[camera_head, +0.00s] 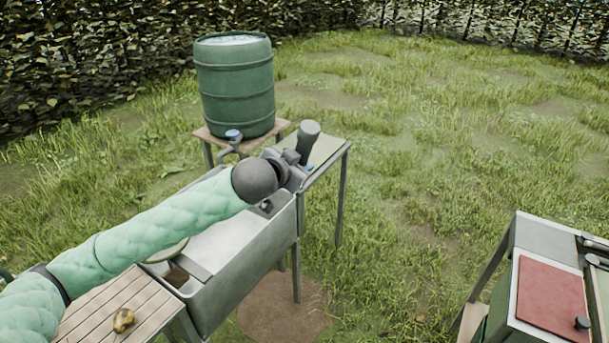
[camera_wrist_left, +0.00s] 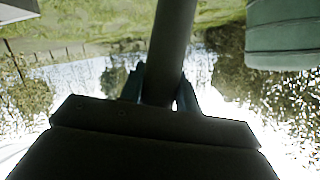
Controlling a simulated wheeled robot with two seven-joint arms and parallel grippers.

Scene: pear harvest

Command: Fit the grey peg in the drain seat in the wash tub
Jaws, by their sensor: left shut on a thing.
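The grey peg (camera_head: 308,136) is held up over the far right end of the metal wash tub (camera_head: 247,262), with its thick end upward. My left gripper (camera_head: 304,165) is shut on it. In the left wrist view the peg (camera_wrist_left: 173,45) stands between the two blue-grey fingers (camera_wrist_left: 160,90). My left arm crosses over the tub and hides part of its inside. I cannot make out the drain seat; a small dark part shows at the tub's far right end, too small to tell. My right gripper is not in view.
A green barrel (camera_head: 235,90) with a tap (camera_head: 233,136) stands behind the tub. A slatted board (camera_head: 92,322) with a brownish pear (camera_head: 123,319) is at front left. A narrow side table (camera_head: 328,149) adjoins the tub. A bench with a red board (camera_head: 550,300) stands at right, with open grass between.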

